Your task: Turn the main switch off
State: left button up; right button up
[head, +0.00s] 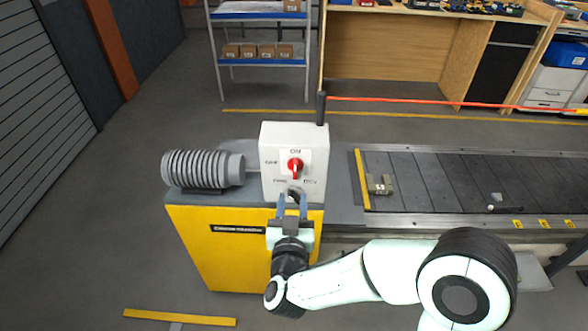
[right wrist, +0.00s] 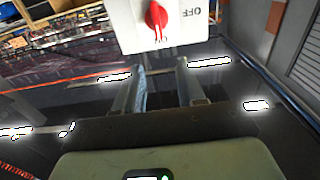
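The main switch is a red rotary knob (head: 295,168) on the front of a white box (head: 270,150). It stands upright, with its handle toward the ON label at the top; OFF is at the left. In the right wrist view the red knob (right wrist: 156,17) also points toward ON, and the OFF label is at the right. My right gripper (head: 292,198) is open and empty, just in front of and below the knob, not touching it. Its two parted fingers (right wrist: 162,80) also show in the right wrist view. My left gripper is out of view.
The white box stands on a yellow cabinet (head: 192,250) beside a grey ribbed hose (head: 203,168). A dark post (head: 321,108) rises behind the box. The slat conveyor (head: 450,185) runs to the right, with a small metal part (head: 379,184) on it. Open floor lies at the left.

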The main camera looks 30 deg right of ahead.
aim_at(295, 165)
jog(key=p+x, duration=0.1)
jog(key=x, duration=1.1)
jog(key=shift+w+d+f, duration=0.1)
jog(key=shift+w+d, duration=0.05)
jog(key=shift+w, duration=0.2)
grip_shut()
